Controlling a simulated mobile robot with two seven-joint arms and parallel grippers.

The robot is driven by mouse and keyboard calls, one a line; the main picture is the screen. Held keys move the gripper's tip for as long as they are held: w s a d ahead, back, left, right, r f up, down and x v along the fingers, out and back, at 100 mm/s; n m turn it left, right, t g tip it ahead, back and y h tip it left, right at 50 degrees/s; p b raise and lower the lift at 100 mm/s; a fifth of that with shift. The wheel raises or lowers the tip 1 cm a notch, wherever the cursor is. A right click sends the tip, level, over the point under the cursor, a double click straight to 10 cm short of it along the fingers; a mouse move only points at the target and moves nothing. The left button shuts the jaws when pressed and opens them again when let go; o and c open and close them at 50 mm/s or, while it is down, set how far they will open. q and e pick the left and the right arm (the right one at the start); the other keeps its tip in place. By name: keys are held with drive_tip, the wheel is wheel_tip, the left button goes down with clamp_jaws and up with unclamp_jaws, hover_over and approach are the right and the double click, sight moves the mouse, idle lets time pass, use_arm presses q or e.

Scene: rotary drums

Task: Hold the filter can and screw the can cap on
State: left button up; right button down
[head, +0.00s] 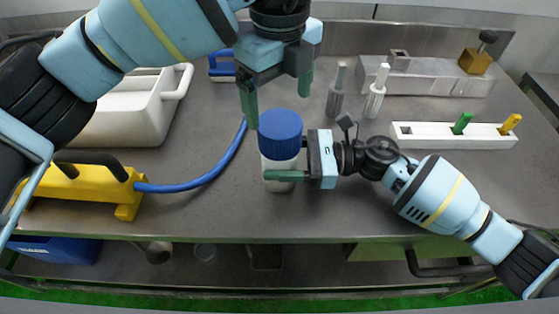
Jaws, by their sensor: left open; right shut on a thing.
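The filter can (279,164) is a white cylinder standing upright on the grey table. The blue can cap (281,135) sits on top of it; I cannot tell how far it is threaded on. My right gripper (286,176) comes in from the right and is shut on the lower part of the can, with one green finger across its front. My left gripper (278,102) is open above the cap, one green finger to the left and one behind to the right. The fingers look clear of the cap, though the left tip is close to its edge.
A yellow device (85,189) with a blue hose (205,181) lies at the left. A white bin (135,115) stands behind it. Two grey-white tools (375,95) stand behind the can. A white rack (455,136) with green and yellow pegs lies at the right. The table front is clear.

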sight(280, 123)
use_arm(q)
drive_tip(key=shift+f, duration=0.1)
idle(0.4)
drive_tip(key=shift+f, duration=3.9)
